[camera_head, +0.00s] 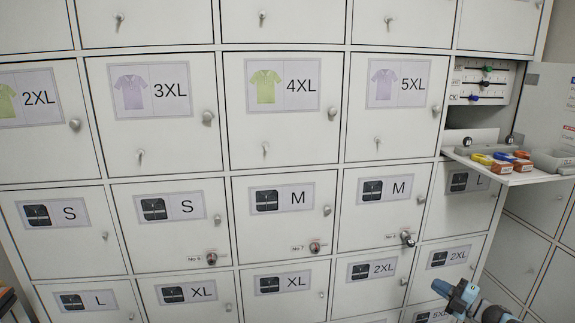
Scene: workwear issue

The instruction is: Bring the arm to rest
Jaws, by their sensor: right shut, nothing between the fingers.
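My right gripper (452,291) is at the bottom right of the head view, with blue parts showing. It is shut and holds nothing. My left gripper is not in view.
White lockers (218,150) with size labels fill the view. Keys or knobs stick out from several doors, one with a key (407,239) at the right M locker. An opened compartment at right has a fold-out shelf (520,176) bearing small coloured items.

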